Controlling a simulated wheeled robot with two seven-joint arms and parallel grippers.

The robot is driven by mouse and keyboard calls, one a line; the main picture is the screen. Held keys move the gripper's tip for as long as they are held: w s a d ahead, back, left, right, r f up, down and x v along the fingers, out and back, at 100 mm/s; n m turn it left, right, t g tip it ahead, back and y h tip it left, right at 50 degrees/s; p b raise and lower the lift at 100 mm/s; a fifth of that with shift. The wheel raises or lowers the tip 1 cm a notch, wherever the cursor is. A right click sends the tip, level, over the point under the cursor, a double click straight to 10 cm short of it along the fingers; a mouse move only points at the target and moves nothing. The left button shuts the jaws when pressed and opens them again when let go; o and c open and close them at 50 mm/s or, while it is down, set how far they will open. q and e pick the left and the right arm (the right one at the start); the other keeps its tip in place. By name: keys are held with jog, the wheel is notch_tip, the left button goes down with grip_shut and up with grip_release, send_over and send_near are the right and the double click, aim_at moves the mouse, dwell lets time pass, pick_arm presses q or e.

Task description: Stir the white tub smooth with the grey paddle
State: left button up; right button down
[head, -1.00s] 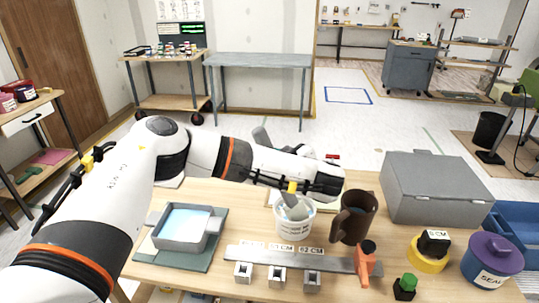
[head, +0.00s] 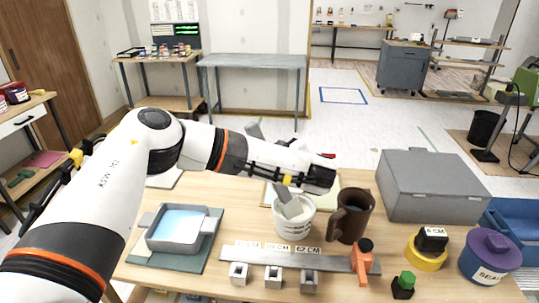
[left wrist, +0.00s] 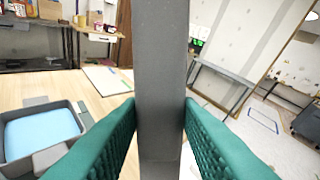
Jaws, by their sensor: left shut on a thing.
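The white tub (head: 292,224) stands on the wooden table, with lettering on its side. The grey paddle (head: 291,207) leans in the tub's mouth, its lower end hidden by the tub wall. My left arm reaches over the tub from the left. In the left wrist view my left gripper (left wrist: 160,115) has its green fingers shut on the grey paddle (left wrist: 160,60), which stands between them. In the head view the fingers are mostly hidden behind the wrist. The tub's contents cannot be made out. My right gripper is out of view.
A brown jug (head: 354,217) stands close right of the tub. A grey rail with labels (head: 285,257) lies in front.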

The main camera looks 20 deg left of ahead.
aim_at(253, 126)
pick_arm(q)
jog(key=shift+s+a+r, duration=0.1)
dwell(0.3)
jog(key=shift+s+a+r+p, duration=0.15)
jog(key=shift+a+r+p, duration=0.3)
jog(key=shift+r+p, duration=0.6)
jog(key=shift+s+a+r+p, duration=0.1)
jog(key=shift+a+r+p, duration=0.45)
jog(key=shift+r, duration=0.8)
jog(key=shift+s+a+r+p, duration=0.15)
jog(key=shift+a+r+p, duration=0.2)
jog(key=shift+r+p, duration=0.75)
jog(key=shift+r, duration=0.1)
jog(key=shift+r+p, duration=1.3)
jog(key=shift+r, duration=1.2)
